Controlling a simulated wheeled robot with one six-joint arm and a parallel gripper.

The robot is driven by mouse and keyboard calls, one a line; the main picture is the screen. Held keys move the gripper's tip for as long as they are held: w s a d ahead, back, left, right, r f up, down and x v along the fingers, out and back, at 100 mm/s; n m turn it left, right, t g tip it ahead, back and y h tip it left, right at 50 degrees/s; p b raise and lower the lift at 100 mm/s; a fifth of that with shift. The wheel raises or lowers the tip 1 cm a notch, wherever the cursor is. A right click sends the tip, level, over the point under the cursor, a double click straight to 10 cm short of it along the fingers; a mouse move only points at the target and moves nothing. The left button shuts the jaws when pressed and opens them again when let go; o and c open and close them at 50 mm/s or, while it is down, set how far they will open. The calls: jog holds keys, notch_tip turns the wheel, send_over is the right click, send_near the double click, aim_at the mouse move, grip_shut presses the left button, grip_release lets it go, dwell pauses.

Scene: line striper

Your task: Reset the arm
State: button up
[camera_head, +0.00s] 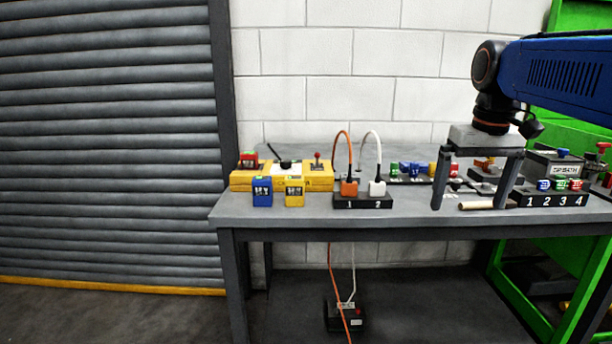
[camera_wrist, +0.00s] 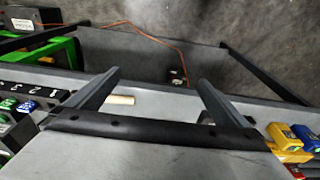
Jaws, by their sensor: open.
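My gripper (camera_head: 470,203) points down in front of the right part of the grey workbench (camera_head: 290,215) in the head view. Its two dark fingers are wide apart with nothing held between them. In the wrist view my gripper (camera_wrist: 158,85) is also spread open, with the bench's edge and the floor beyond it. A pale wooden rod or handle (camera_head: 478,206) lies on the bench by the fingers; its pale end also shows between the fingers in the wrist view (camera_wrist: 121,100). Whether a finger touches it cannot be told. My blue arm reaches in from the right.
Yellow boxes (camera_head: 290,183) with switches, a blue block (camera_head: 262,192) and a yellow block (camera_head: 294,194) stand at left. A black base (camera_head: 362,202) holds orange and white cabled plugs. A numbered black block (camera_head: 552,200) stands at right. The front middle is fairly clear.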

jog(key=s+a+f+t, duration=0.1)
jog(key=s+a+f, duration=0.1)
jog(key=s+f, duration=0.7)
jog(key=s+a+f+t, duration=0.2)
jog(key=s+f, duration=0.7)
jog(key=f, duration=0.4)
jog(key=shift+s+a+f, duration=0.3)
jog(key=shift+f, duration=0.1)
